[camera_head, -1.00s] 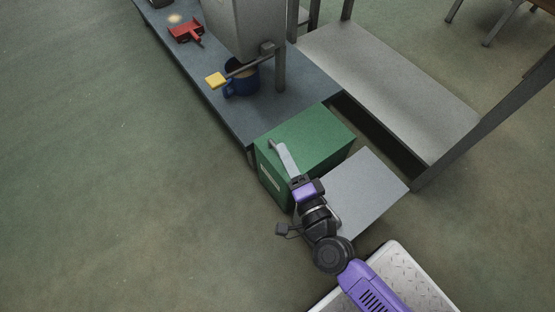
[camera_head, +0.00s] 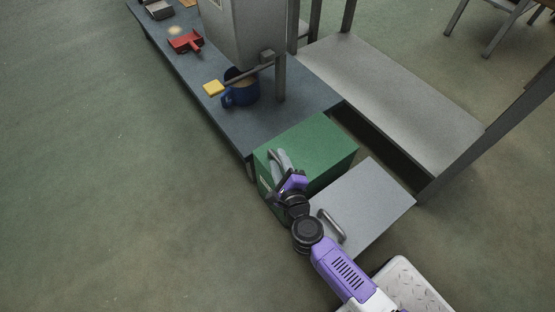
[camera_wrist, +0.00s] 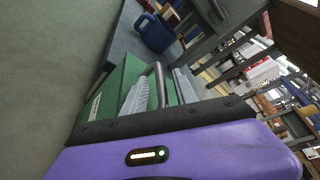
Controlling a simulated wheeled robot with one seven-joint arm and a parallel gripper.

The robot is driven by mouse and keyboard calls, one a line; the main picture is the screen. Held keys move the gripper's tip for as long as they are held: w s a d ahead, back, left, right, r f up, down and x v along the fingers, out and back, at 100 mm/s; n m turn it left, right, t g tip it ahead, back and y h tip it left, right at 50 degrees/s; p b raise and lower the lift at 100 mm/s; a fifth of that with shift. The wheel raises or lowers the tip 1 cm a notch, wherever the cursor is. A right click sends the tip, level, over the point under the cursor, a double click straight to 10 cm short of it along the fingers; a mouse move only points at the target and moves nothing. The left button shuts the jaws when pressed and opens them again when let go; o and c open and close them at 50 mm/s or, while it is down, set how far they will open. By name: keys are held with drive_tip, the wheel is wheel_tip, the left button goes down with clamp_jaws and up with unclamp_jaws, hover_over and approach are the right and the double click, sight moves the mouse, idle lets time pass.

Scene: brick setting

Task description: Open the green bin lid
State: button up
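The green bin (camera_head: 315,145) stands at the near end of the low grey bench, its flat green lid closed. A curved grey bar handle (camera_head: 272,158) shows near the lid's left edge. My gripper (camera_head: 281,162) is over that edge, tilted, beside the handle. In the wrist view, the handle (camera_wrist: 160,82) rises between a pale ribbed finger (camera_wrist: 135,97) and a second pale finger (camera_wrist: 183,86). The fingers stand apart and look open. Contact with the handle cannot be told. My wrist hides part of the bin's front.
A grey box (camera_head: 370,200) with its own bar handle (camera_head: 331,226) adjoins the bin on the right, under my arm. A blue mug (camera_head: 242,92), a yellow-tipped lever (camera_head: 214,88) and a red object (camera_head: 186,41) are further along the bench (camera_head: 225,112). The floor at left is clear.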

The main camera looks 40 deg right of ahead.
drive_tip(key=shift+w+d+f, duration=0.15)
drive_tip(key=shift+w+d, duration=0.1)
drive_tip(key=shift+w, duration=0.4)
clamp_jaws()
idle(1.0)
